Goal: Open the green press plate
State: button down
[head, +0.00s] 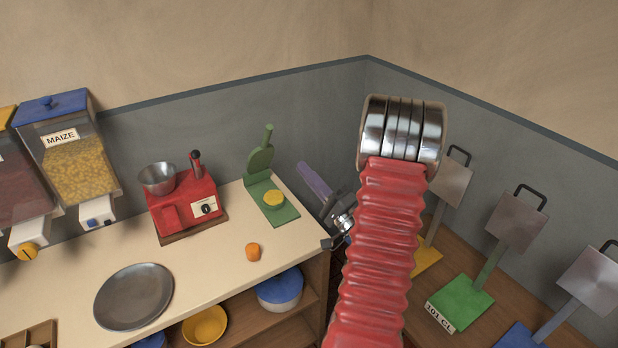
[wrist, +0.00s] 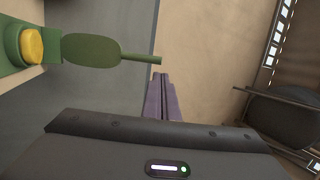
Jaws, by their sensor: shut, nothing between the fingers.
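The green press (head: 272,205) stands at the right end of the counter. Its round plate (head: 260,158) with a handle stands raised, tilted back from the base, and the handle points up. A yellow disc (head: 273,198) sits on the base. In the wrist view the plate (wrist: 90,50) and its handle lie at upper left, with the yellow disc (wrist: 32,45) beside it. My gripper (head: 303,167) has purple fingers, shut and empty, to the right of the press and apart from it. The fingers also show in the wrist view (wrist: 160,78), just below the handle tip.
A red machine (head: 184,205) with a metal bowl stands left of the press. An orange piece (head: 253,251) and a grey plate (head: 134,296) lie on the counter. Coloured stands with square metal plates, one with a green base (head: 460,303), stand at right. Walls meet behind.

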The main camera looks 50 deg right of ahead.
send_near(271, 130)
jog(key=x, duration=0.4)
jog(key=shift+w, duration=0.35)
jog(key=shift+r, duration=0.1)
